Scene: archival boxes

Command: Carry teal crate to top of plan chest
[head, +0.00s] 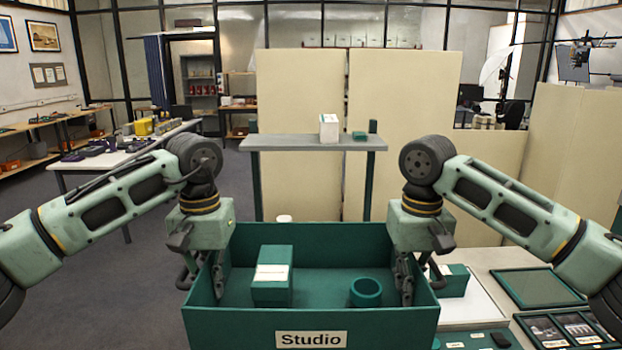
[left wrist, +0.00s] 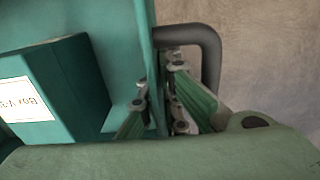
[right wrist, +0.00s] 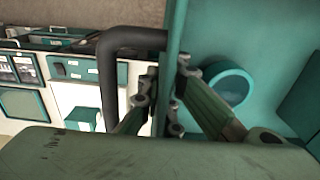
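The teal crate (head: 390,325), labelled "Studio", is in front of me, open at the top and looking level. It holds a teal box with a white label (head: 272,280) and a round teal cup-like piece (head: 366,292). My left gripper (head: 205,275) has its fingers on both sides of the crate's left wall, closed on it; this also shows in the left wrist view (left wrist: 158,100). My right gripper (head: 405,285) is closed likewise on the right wall, seen in the right wrist view (right wrist: 160,95). Which piece is the plan chest I cannot tell.
A pale surface (head: 487,262) at the right bears teal frames (head: 540,288), a small teal box (head: 453,280) and trays. A grey shelf (head: 290,143) behind carries a white box (head: 328,128). Cream panels (head: 405,95) stand behind. Carpet at the left is open.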

